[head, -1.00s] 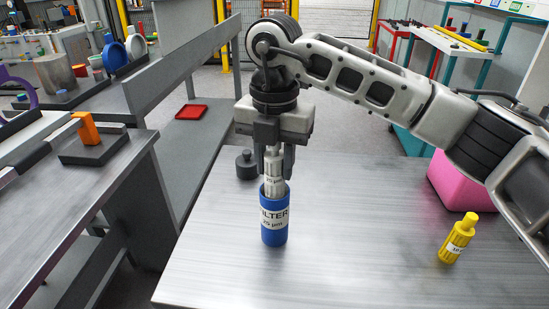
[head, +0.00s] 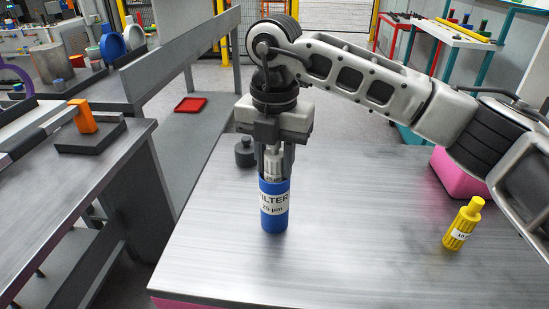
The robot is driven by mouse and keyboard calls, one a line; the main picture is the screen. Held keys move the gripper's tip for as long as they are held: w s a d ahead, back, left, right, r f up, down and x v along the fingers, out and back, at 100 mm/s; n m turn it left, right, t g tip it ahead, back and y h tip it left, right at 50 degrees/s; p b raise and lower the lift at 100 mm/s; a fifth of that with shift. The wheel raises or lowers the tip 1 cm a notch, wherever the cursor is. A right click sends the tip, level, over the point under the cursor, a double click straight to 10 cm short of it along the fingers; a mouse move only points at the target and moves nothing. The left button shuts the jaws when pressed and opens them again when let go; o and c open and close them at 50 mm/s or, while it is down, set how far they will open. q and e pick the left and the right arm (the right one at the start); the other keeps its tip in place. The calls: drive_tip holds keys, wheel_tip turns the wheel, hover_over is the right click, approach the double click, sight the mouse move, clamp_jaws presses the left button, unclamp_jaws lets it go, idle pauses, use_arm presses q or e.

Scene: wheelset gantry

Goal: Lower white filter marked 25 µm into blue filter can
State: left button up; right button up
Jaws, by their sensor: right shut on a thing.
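The blue filter can (head: 274,218) stands upright on the metal table, with a white label reading FILTER and 25 µm. The white filter (head: 272,168) is upright and sits partly inside the can's mouth; its lower part is hidden by the can wall. My right gripper (head: 274,172) points straight down over the can and is shut on the filter's upper part, with its fingertips close to the can's rim. My left gripper is not in view.
A dark weight-like piece (head: 245,152) stands behind the can. A pink box (head: 455,175) is at the back right. The table around the can is clear.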

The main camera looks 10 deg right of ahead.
drive_tip(key=shift+f, duration=0.15)
drive_tip(key=o, duration=1.1)
drive_tip(key=shift+c, duration=0.2)
drive_tip(key=shift+f, duration=0.1)
